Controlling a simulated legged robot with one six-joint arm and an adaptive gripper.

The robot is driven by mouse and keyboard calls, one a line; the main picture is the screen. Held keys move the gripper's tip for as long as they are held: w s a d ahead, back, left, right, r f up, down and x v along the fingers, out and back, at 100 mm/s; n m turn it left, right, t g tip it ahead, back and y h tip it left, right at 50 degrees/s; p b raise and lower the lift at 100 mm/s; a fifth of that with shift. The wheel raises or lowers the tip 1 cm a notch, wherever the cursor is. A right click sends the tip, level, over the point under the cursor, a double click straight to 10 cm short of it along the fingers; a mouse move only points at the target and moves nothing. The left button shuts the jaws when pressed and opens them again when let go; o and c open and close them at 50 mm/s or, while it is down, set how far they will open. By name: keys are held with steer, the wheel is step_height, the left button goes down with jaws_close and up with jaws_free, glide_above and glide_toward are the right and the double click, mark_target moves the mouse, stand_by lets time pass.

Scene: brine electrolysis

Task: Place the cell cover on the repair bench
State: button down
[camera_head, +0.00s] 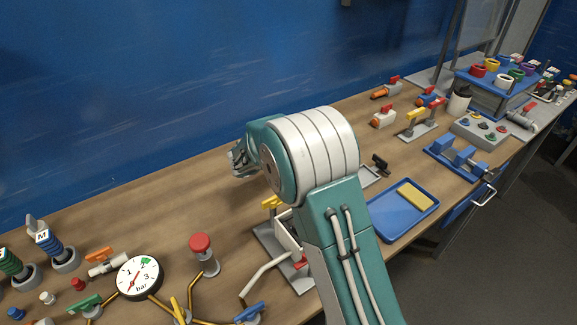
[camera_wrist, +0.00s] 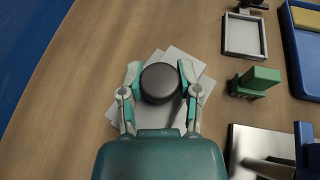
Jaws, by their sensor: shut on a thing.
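My gripper (camera_wrist: 159,75) is shut on a dark grey round piece (camera_wrist: 160,84), which looks like the cell cover, with one finger on each side of it. The piece is over some white sheets (camera_wrist: 180,60) on the wooden bench (camera_wrist: 85,60); I cannot tell whether it touches them. In the head view my gripper (camera_head: 238,160) shows only partly, at the left of my arm, above the bench top (camera_head: 150,215). The cover cannot be made out there. I cannot tell which part of the bench is the repair bench.
In the wrist view a grey frame (camera_wrist: 243,53), a green block (camera_wrist: 258,78) and a blue tray (camera_wrist: 303,85) lie to the right. A pressure gauge (camera_head: 138,277) and a red knob (camera_head: 200,243) stand at the front left. A blue wall (camera_head: 120,90) runs behind.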

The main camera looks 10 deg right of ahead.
steer(key=f, duration=0.5)
steer(key=shift+a, duration=0.3)
steer(key=shift+d+f, duration=0.15)
steer(key=shift+f, duration=0.05)
steer(key=shift+f, duration=0.1)
steer(key=shift+c, duration=1.5)
jaws_free()
steer(key=v, duration=1.2)
